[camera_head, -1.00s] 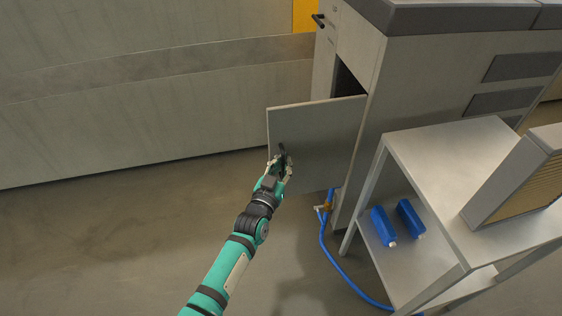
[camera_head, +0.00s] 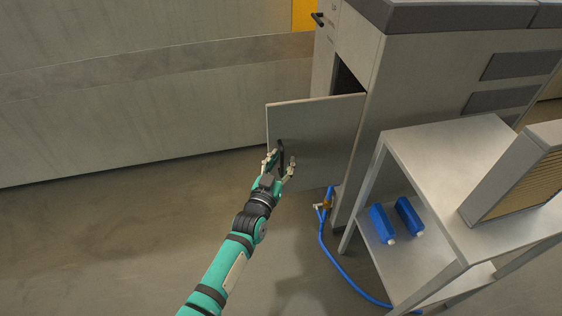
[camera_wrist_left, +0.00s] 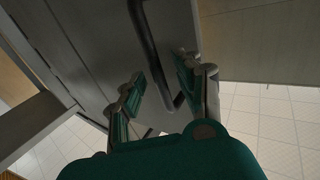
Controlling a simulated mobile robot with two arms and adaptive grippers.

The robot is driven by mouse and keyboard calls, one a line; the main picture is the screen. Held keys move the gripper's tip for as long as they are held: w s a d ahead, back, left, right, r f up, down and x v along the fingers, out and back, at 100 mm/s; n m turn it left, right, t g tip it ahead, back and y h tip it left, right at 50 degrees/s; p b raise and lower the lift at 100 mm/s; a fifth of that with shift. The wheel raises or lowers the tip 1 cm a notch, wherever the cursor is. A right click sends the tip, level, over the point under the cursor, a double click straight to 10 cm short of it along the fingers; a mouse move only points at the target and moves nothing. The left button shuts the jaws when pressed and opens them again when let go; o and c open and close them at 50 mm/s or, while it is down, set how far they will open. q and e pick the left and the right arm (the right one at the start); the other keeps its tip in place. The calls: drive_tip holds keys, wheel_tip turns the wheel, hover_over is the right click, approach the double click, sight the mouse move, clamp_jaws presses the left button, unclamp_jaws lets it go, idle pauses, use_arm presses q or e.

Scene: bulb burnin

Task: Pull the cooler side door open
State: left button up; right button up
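The cooler side door (camera_head: 325,130) is a grey panel that stands swung out from the cabinet (camera_head: 425,85), with a dark opening (camera_head: 346,80) behind its upper edge. A dark bar handle (camera_head: 281,153) is on the door's face near its free edge. My left gripper (camera_head: 279,166) is at the handle with its fingers spread apart. In the left wrist view, the handle (camera_wrist_left: 156,62) runs down between the open fingers (camera_wrist_left: 160,88), with gaps beside it, and the door (camera_wrist_left: 95,50) fills the upper middle. My right gripper is not in view.
A metal shelf table (camera_head: 455,160) stands right of the door, with two blue bottles (camera_head: 383,225) on its lower shelf and a vented box (camera_head: 515,180) on top. The floor at left (camera_head: 110,235) is clear.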

use_arm(q)
drive_tip(key=shift+d, duration=0.1)
drive_tip(key=shift+s, duration=0.15)
drive_tip(key=v, duration=1.1)
drive_tip(key=shift+s+a, duration=0.25)
drive_tip(key=shift+s, duration=0.1)
